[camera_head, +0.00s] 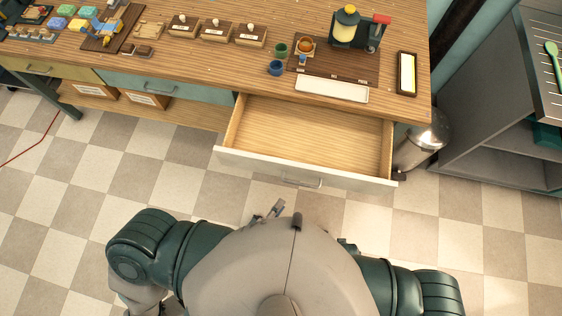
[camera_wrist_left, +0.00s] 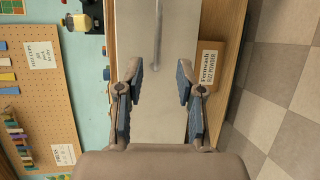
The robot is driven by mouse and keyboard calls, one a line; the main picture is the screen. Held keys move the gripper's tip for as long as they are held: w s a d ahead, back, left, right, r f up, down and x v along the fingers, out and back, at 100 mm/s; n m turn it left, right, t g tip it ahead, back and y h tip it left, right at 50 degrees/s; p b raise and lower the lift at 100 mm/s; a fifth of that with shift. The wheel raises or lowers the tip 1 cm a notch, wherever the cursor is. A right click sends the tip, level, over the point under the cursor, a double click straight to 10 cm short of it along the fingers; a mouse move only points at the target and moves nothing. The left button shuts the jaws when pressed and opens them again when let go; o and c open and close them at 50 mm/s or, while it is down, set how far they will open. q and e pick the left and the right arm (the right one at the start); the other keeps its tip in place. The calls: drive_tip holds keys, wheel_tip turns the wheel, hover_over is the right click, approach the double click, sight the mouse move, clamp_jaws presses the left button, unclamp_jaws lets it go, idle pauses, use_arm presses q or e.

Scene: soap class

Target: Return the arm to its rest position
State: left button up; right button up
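My left gripper (camera_head: 272,208) shows only as small grey fingers beyond the front of my body in the head view. In the left wrist view my left gripper (camera_wrist_left: 160,82) is open, with its two blue-padded fingers apart and nothing between them. Beyond the fingers is a pale drawer front (camera_wrist_left: 157,110) with a metal bar handle (camera_wrist_left: 157,35). In the head view this drawer (camera_head: 315,138) is pulled out and empty, and my left gripper is on the near side of its front, apart from it. My right gripper cannot be made out; my body hides that side.
The wooden workbench (camera_head: 205,62) carries small wooden boxes, a blue cup (camera_head: 275,68), a green cup (camera_head: 280,50) and a yellow-and-green device (camera_head: 347,26). A metal bin (camera_head: 425,140) stands right of the open drawer. A grey shelf unit (camera_head: 500,140) is farther right.

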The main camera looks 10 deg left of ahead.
use_arm(q)
drive_tip(key=shift+d, duration=0.3)
